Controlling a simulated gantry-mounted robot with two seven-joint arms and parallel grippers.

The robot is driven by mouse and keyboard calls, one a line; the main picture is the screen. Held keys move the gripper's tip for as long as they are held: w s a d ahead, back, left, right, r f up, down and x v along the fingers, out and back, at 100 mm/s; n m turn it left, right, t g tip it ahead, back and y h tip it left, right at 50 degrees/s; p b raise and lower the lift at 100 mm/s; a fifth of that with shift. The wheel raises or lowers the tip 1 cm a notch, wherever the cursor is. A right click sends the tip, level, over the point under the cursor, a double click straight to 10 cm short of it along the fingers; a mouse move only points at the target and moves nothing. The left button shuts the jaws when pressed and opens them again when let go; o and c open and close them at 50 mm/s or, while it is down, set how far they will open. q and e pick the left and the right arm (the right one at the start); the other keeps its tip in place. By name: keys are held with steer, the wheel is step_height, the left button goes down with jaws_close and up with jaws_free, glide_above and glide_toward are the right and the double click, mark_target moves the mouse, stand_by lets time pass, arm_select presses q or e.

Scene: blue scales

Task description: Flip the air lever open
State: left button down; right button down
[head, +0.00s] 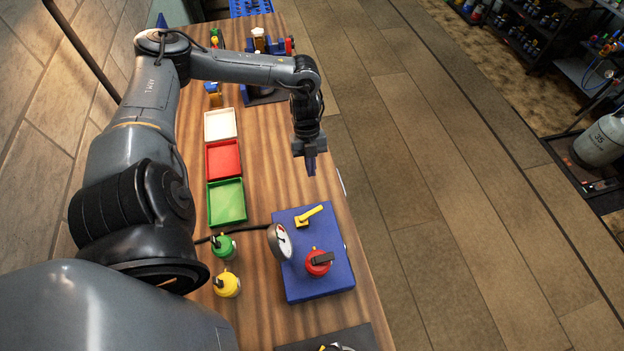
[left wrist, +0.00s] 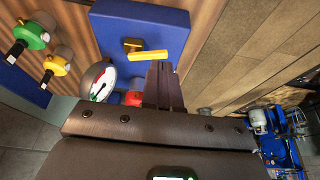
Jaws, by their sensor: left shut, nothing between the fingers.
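The yellow air lever (head: 309,216) sits on the upper part of a blue panel (head: 322,284) that lies on the wooden table. In the left wrist view the lever (left wrist: 148,55) shows just beyond my fingertips, apart from them. The panel also carries a white-faced gauge (head: 281,241) and a red part with a dark handle (head: 318,262). My left gripper (head: 311,168) is shut and empty, pointing down above the table near its right edge, on the far side of the lever. My right gripper is not in view.
Green (head: 223,246) and yellow (head: 227,284) dark-handled fittings stand left of the panel. White (head: 220,124), red (head: 223,160) and green (head: 227,202) trays line the table's left side. The table's right edge (head: 352,215) is close to the panel, with open floor beyond.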

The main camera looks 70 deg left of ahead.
mark_target(311, 214)
arm_select(q)
steer(key=w+r+n+t+p, duration=0.2)
steer(key=w+r, duration=0.3)
steer(key=w, duration=0.1)
steer(key=s+a+f+n+p, duration=0.2)
steer(key=s+f+p, duration=0.15)
steer(key=s, duration=0.55)
steer(key=shift+g, duration=0.3)
steer(key=x, duration=0.3)
steer(key=d+b+x, duration=0.1)
steer(key=x, duration=0.3)
steer(key=d+b+x, duration=0.1)
steer(key=x, duration=0.3)
steer(key=shift+w+r, duration=0.2)
steer(key=shift+w, duration=0.1)
steer(key=shift+w+d+f, duration=0.1)
steer(key=shift+d, duration=0.4)
